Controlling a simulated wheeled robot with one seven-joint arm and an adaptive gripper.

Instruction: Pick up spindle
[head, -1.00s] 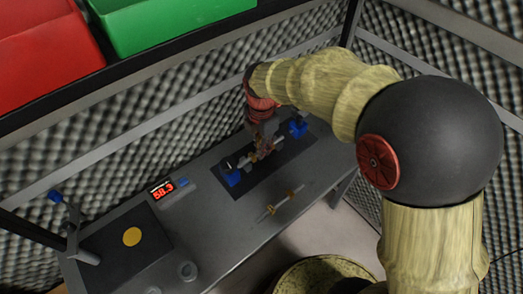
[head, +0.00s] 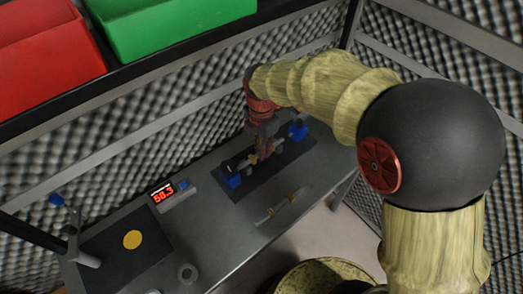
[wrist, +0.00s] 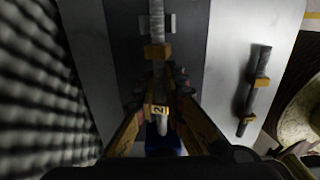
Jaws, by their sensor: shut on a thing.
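A grey spindle with orange collars (wrist: 157,28) runs lengthwise through the wrist view; in the head view it shows as a thin rod (head: 246,163) over the dark mat. In the head view my gripper (head: 265,152) points down between two blue supports (head: 234,181) (head: 297,131). Whether the spindle still touches the supports I cannot tell. A second spindle (head: 277,207) with orange collars lies loose on the grey bench; it also shows in the wrist view (wrist: 254,88).
A red-lit display (head: 162,194) stands left of the mat. Foam walls close in behind; red and green bins (head: 170,25) sit above.

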